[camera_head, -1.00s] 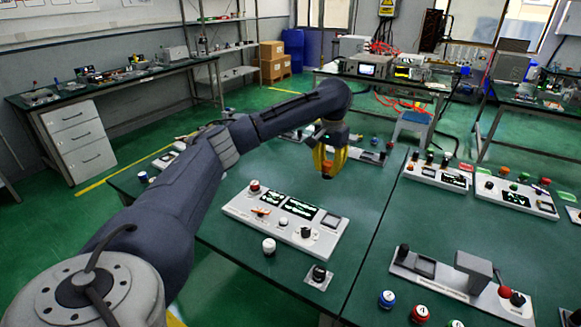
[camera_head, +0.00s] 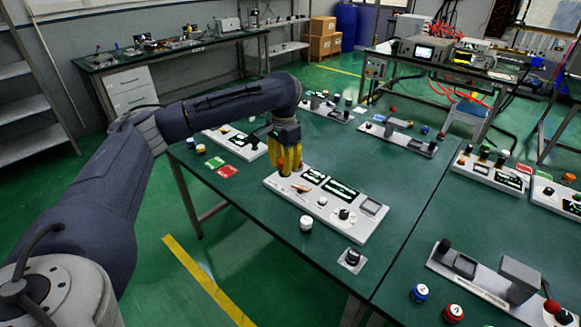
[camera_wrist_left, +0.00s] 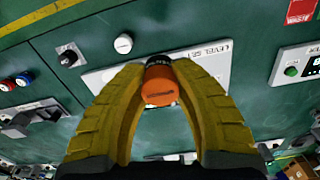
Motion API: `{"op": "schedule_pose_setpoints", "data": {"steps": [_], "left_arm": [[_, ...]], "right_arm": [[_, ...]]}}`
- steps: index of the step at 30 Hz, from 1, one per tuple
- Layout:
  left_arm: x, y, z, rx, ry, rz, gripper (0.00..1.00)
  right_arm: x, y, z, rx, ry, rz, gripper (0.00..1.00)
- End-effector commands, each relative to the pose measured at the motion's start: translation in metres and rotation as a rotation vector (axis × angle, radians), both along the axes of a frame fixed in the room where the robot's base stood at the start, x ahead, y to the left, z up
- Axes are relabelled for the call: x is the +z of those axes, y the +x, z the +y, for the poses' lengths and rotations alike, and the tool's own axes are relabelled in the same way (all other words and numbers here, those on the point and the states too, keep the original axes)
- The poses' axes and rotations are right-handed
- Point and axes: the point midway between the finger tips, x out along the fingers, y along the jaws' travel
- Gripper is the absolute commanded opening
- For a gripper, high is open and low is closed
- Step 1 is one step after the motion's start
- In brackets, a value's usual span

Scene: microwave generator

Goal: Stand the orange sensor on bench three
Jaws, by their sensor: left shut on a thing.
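My left gripper (camera_head: 286,158) has yellow fingers and hangs over the middle green table (camera_head: 240,195), by the back left end of a long white panel (camera_head: 340,225). In the left wrist view the gripper (camera_wrist_left: 160,85) is shut on the orange sensor (camera_wrist_left: 165,95), a short orange cylinder with a dark band at its far end. The sensor is off the table, with a white panel (camera_wrist_left: 225,65) behind it. The fingers hide it in the head view. I cannot read a number that marks bench three. My right gripper is not in view.
A white knob (camera_head: 306,223) and a small switch block (camera_head: 351,259) stand before the panel. Red and green cards (camera_head: 228,171) lie to its left. More white panels stand at the back (camera_head: 405,140) and right (camera_head: 490,172). The green surface right of the long panel is mostly clear.

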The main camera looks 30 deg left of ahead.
Motion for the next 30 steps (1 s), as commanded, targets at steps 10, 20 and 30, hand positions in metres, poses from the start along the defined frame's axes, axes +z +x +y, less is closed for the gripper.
{"op": "schedule_pose_setpoints", "data": {"steps": [10,20,30], "left_arm": [[-0.068,-0.001,0.000,-0.005,-0.001,0.006,0.00],[-0.132,-0.001,0.000,-0.004,-0.002,0.005,0.00],[-0.156,0.000,0.000,-0.003,-0.001,0.001,0.00]], "right_arm": [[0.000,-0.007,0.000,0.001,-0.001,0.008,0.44],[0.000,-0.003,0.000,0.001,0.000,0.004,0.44],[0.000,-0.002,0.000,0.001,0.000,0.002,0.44]]}}
